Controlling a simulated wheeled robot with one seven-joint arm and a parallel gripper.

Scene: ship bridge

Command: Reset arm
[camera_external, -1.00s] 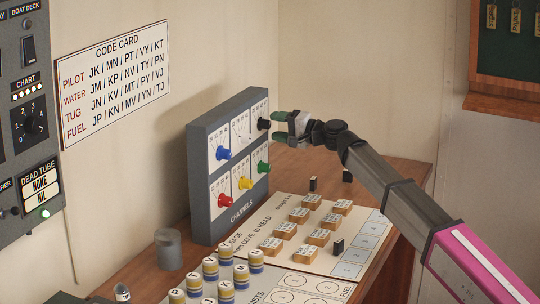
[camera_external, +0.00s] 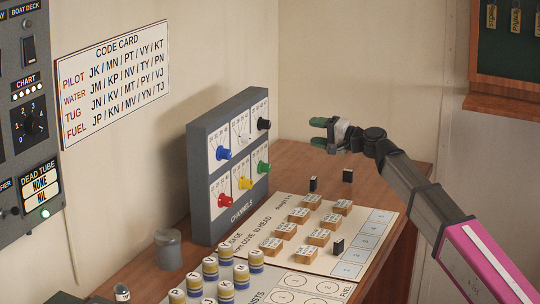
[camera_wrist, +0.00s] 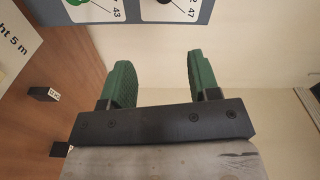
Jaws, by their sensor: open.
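My gripper (camera_external: 318,133) hangs in the air to the right of the grey channels box (camera_external: 196,190), above the wooden desk. Its green fingertips point left, toward the box, with a visible gap to the black knob (camera_external: 263,124). In the wrist view my gripper (camera_wrist: 156,80) is open, its two green fingers well apart with nothing between them. The edge of the channels box (camera_wrist: 185,20) shows beyond the fingers at the top of that view.
A board (camera_external: 306,262) with several wooden blocks lies on the desk (camera_external: 390,175). Two small black pieces (camera_external: 313,184) (camera_external: 347,175) stand at its back. Several labelled cylinders (camera_external: 227,252) and a grey cup (camera_external: 168,249) are at the front left. A key cabinet (camera_external: 500,103) hangs at upper right.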

